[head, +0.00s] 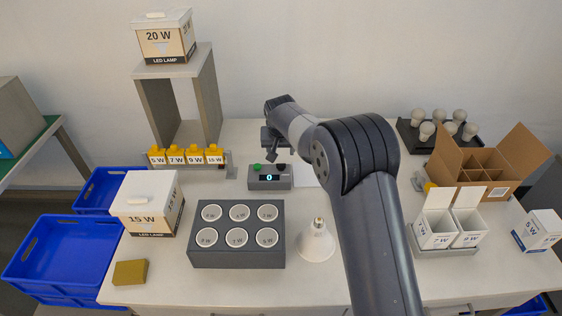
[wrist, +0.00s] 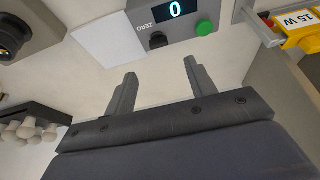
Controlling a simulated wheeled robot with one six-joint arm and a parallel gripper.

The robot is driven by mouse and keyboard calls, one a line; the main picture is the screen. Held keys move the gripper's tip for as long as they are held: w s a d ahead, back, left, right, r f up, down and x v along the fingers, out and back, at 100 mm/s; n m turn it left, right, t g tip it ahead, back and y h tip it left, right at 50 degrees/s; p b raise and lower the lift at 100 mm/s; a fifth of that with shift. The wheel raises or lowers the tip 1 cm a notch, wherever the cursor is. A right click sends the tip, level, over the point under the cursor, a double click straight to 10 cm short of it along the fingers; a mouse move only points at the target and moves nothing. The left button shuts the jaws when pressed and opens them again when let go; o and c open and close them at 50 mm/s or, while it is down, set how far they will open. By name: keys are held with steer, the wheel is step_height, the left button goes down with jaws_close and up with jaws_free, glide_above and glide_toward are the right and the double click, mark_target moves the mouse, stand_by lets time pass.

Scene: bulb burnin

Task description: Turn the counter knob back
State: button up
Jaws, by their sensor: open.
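The counter (head: 284,183) is a small grey box on the table behind the six-socket block, with a lit display reading 0. It also shows at the top of the wrist view (wrist: 188,35). Its dark knob (wrist: 157,40) sits by the word ZERO, beside a green button (wrist: 205,28). The knob's turn angle is too small to tell. My gripper (wrist: 162,74) is open and empty, its two fingers apart from the knob and pointing towards the counter's side. In the head view my gripper (head: 271,152) is just behind the counter, partly hidden by my arm.
The grey socket block (head: 236,256) stands in front of the counter, with a white bulb (head: 317,242) to its right. Yellow wattage-labelled blocks (head: 187,156) are left of the counter. A bulb tray (head: 408,137) and cardboard box (head: 483,163) stand at right.

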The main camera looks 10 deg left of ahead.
mark_target(281, 164)
steer(key=p+x, duration=0.2)
steer(key=x, duration=0.8)
steer(key=shift+d, duration=0.1)
steer(key=c, duration=1)
steer(key=n+b, duration=0.1)
steer(key=b, duration=0.1)
steer(key=n+y+b, duration=0.1)
steer(key=n+b, duration=0.1)
steer(key=shift+d+f+g, duration=0.1)
steer(key=shift+f+g, duration=0.1)
steer(key=shift+g, duration=0.1)
steer(key=n+y+b, duration=0.1)
steer(key=n, duration=0.2)
steer(key=n+g+b, duration=0.1)
steer(key=n+b, duration=0.1)
steer(key=n, duration=0.1)
steer(key=shift+w+r+y, duration=0.1)
steer(key=shift+w+y, duration=0.1)
steer(key=shift+y, duration=0.2)
steer(key=n+g, duration=0.1)
steer(key=n, duration=0.1)
steer(key=n+g, duration=0.1)
steer(key=n, duration=0.1)
steer(key=shift+w+d+r+n+y, duration=0.1)
steer(key=shift+r+n+y, duration=0.1)
steer(key=shift+n+y, duration=0.1)
steer(key=shift+n+g+p, duration=0.9)
steer(key=shift+n+p, duration=0.3)
steer(key=shift+n, duration=0.8)
